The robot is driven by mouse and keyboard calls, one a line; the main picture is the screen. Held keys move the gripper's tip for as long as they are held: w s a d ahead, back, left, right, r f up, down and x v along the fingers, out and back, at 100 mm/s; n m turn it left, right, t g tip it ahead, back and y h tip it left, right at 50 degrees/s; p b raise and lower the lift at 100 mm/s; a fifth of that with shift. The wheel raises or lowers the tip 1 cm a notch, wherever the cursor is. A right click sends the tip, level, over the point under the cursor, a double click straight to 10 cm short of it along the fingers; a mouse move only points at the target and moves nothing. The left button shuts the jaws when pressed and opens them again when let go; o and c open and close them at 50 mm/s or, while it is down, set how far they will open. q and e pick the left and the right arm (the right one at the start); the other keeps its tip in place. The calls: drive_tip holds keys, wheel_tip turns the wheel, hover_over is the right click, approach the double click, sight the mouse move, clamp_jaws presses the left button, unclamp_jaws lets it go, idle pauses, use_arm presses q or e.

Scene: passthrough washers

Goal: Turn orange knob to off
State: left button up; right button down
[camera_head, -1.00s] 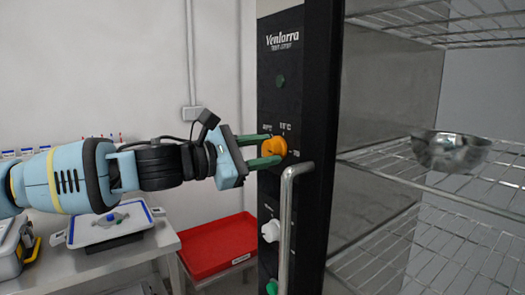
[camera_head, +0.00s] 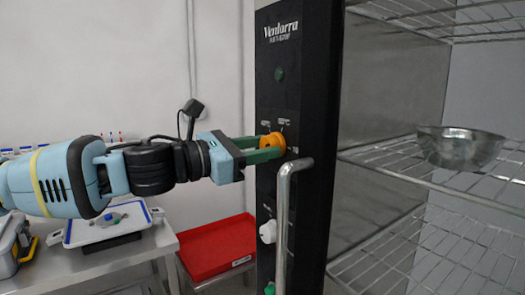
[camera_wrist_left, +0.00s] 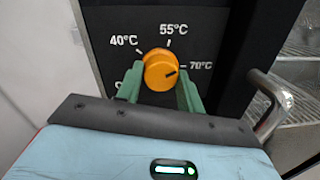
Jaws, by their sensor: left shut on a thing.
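The orange knob (camera_head: 273,142) is on the black control panel (camera_head: 280,98) of the Ventorra machine. In the left wrist view the knob (camera_wrist_left: 160,70) has a dark pointer line aimed right, toward the 70°C mark. Marks for 40°C and 55°C show above it, and a partly hidden mark shows at lower left. My left gripper (camera_head: 266,149) is shut on the knob, with one green finger on each side; the fingers (camera_wrist_left: 160,86) also show in the left wrist view. My right gripper is not in view.
A metal door handle (camera_head: 284,215) stands just right of and below the knob. A white knob (camera_head: 268,231) sits lower on the panel. A metal bowl (camera_head: 459,147) rests on a wire shelf (camera_head: 400,163) inside. A red tray (camera_head: 217,250) is below left.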

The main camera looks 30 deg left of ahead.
use_arm(q)
drive_tip(key=n+y+b, duration=0.1)
drive_tip(key=n+b, duration=0.1)
drive_tip(key=n, duration=0.8)
drive_tip(key=n+t+y+b, duration=0.1)
drive_tip(key=n+b, duration=0.1)
drive_tip(key=n, duration=0.8)
drive_tip(key=shift+d+n+b, duration=0.15)
drive_tip(key=shift+n+b, duration=0.2)
drive_tip(key=shift+n, duration=0.05)
drive_tip(key=n+y+b, duration=0.1)
drive_tip(key=n, duration=0.8)
drive_tip(key=shift+s+d+r, duration=0.1)
drive_tip(key=n, duration=0.5)
drive_tip(key=shift+r, duration=0.1)
drive_tip(key=shift+n+g, duration=0.3)
drive_tip(key=shift+n, duration=1.5)
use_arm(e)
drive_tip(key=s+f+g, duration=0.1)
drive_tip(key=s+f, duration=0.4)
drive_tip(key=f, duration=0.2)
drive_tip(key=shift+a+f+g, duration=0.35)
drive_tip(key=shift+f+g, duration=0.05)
